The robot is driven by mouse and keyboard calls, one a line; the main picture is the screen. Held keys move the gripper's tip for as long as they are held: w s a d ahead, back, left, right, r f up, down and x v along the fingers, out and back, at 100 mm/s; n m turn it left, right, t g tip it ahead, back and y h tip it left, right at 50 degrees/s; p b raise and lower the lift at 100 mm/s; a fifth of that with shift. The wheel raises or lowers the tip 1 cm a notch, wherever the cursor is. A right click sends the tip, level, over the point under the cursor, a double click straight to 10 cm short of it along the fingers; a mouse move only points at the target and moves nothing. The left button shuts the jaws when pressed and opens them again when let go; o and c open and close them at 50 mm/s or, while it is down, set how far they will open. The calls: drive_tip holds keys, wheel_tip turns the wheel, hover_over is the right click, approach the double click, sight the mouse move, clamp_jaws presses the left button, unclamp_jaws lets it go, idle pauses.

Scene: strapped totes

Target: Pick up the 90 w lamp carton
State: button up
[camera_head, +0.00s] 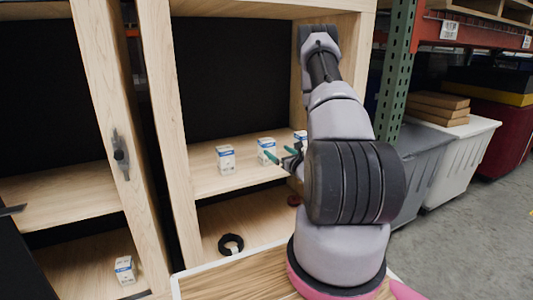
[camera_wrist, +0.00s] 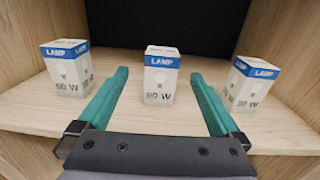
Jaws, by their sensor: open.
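Three white lamp cartons with blue bands stand upright in a row on the wooden shelf. In the wrist view, the left carton (camera_wrist: 67,72) seems to read 60 W. The middle carton (camera_wrist: 160,78) seems to read 90 W or 80 W, and the first digit is blurred. In the wrist view the middle carton shows between the fingers, with a gap on each side. How deep it sits between them I cannot tell.
The shelf (camera_head: 240,181) has wooden side walls and a black back. Another carton (camera_head: 125,270) stands in the lower left compartment. A black ring (camera_head: 230,244) lies on the level below.

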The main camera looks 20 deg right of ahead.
sight(270, 145)
drive_tip(key=w, duration=1)
drive_tip(key=shift+w+a+f, duration=0.15)
drive_tip(key=shift+w, duration=0.15)
drive_tip(key=c, duration=1.4)
